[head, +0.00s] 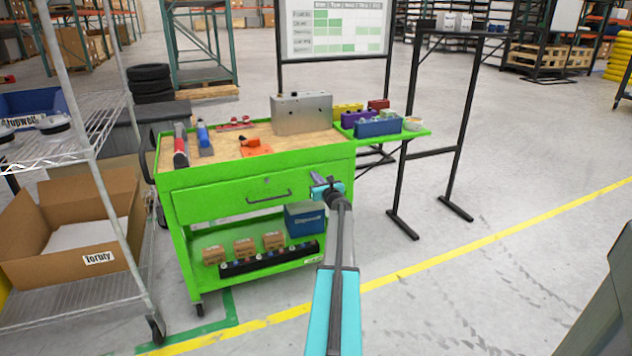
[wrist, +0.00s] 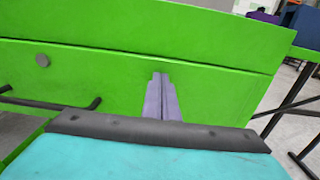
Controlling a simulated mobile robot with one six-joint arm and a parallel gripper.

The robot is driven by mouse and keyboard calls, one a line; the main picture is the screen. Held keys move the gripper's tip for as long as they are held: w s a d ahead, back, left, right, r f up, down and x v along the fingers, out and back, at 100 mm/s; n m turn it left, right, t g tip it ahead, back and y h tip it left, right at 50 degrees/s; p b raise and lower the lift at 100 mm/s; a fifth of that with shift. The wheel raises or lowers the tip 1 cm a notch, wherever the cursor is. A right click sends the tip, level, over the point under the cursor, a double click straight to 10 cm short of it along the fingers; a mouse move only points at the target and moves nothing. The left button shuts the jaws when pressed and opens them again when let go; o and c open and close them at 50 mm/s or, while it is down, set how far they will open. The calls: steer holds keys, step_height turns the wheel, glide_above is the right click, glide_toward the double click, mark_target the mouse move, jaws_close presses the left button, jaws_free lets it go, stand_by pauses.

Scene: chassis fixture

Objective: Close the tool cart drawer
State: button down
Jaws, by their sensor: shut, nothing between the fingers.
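The green tool cart (head: 180,250) stands left of centre in the head view. Its drawer front (head: 225,200) has a dark bar handle (head: 268,197) and looks flush or nearly flush with the cart body; I cannot tell whether a small gap remains. My gripper (head: 318,180) is at the right part of the drawer front, right of the handle. In the wrist view its purple fingers (wrist: 160,95) are together and empty, pointing at the green drawer front (wrist: 110,85). I cannot tell whether they touch it. The handle (wrist: 60,104) and a round lock (wrist: 42,60) show at left.
Tools and a metal box (head: 302,113) lie on the cart top. A side shelf (head: 420,133) holds coloured bins. Small cartons and a blue box (head: 305,220) sit on the lower shelf. A wire rack (head: 100,170) stands close at left.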

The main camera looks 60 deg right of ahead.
steer(key=shift+w+d+r, duration=0.3)
steer(key=shift+w+r, duration=0.15)
steer(key=shift+r, duration=0.05)
steer(key=shift+a, duration=0.1)
steer(key=f+v, duration=0.1)
steer(key=v, duration=1.4)
steer(key=shift+s, duration=0.1)
stand_by(0.6)
